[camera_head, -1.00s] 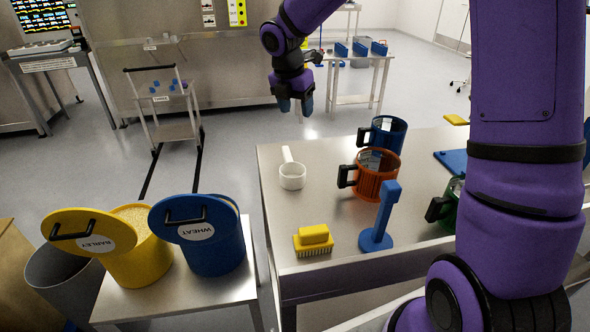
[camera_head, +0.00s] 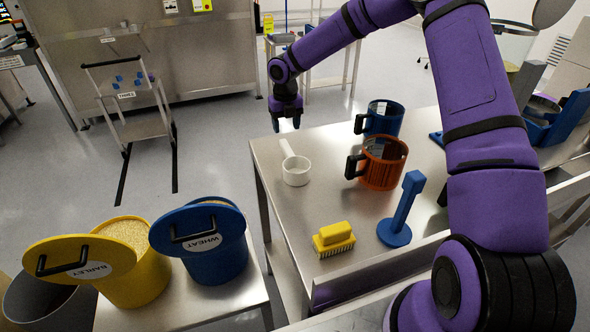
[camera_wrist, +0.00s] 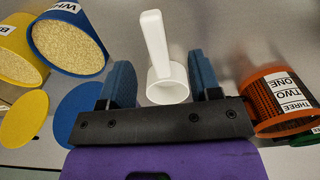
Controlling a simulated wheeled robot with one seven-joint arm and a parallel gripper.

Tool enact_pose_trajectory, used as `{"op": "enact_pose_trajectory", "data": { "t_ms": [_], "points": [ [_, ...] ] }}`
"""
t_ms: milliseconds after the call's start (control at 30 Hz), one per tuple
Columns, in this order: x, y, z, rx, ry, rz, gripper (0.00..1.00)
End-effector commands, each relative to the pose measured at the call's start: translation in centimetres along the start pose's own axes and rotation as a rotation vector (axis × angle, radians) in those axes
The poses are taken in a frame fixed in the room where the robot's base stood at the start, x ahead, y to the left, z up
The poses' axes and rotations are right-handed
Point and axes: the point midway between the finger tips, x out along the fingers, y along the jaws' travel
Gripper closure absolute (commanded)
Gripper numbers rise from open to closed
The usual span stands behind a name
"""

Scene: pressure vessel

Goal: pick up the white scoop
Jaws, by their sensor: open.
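The white scoop (camera_head: 296,170) lies on the steel table near its far left corner, its handle pointing toward the far edge. My gripper (camera_head: 286,122) is in the air at the table's far edge, just beyond the handle end, fingers pointing down. In the wrist view the scoop (camera_wrist: 168,84) appears between the two blue fingers of my gripper (camera_wrist: 160,80), cup nearer the jaws and handle pointing up the picture. The fingers are apart with nothing held. The scoop is fully visible there.
An orange mug (camera_head: 382,163) and a blue mug (camera_head: 384,117) stand right of the scoop. A yellow brush (camera_head: 334,238) and an upright blue tool (camera_head: 400,215) are nearer. Wheat (camera_head: 218,255) and barley (camera_head: 140,275) buckets stand left. The tabletop around the scoop is clear.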

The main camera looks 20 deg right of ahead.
Motion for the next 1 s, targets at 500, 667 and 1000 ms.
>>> {"op": "enact_pose_trajectory", "data": {
  "t_ms": [500,667,1000],
  "points": [
    [5.5,0.4,-0.2,-0.001,0.003,0.000,0.43],
    [7.8,0.7,-0.3,0.001,0.003,0.000,0.43],
    [8.9,0.7,-0.2,0.002,0.000,0.000,0.43]
  ]
}}
